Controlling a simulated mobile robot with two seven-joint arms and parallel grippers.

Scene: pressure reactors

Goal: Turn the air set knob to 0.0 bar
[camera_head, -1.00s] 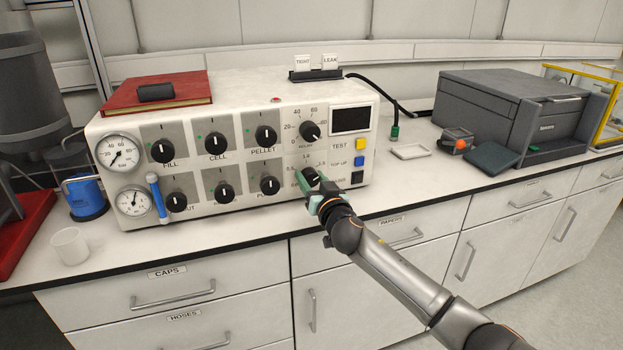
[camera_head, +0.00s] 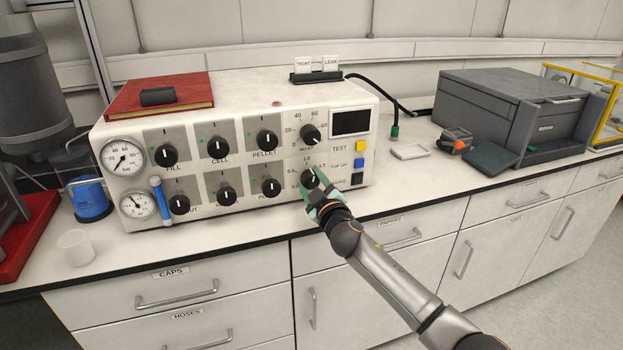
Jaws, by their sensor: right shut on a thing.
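The air set knob (camera_head: 311,177) is a black knob low at the right of the front of a white control unit (camera_head: 262,90). Scale marks of about 0.5, 1.0 and 1.5 stand around it. Its white pointer mark seems to point up, but the exact value is too small to read. My right gripper (camera_head: 312,183) has green fingers, one on each side of the knob, and is shut on it. The fingers and wrist hide the lower part of the knob and scale. My left gripper is not in view.
Another black knob (camera_head: 310,134) sits just above. Several more knobs and two round gauges, upper (camera_head: 123,157) and lower (camera_head: 137,204), fill the front to the left. Yellow (camera_head: 361,145), blue and black buttons are close on the right.

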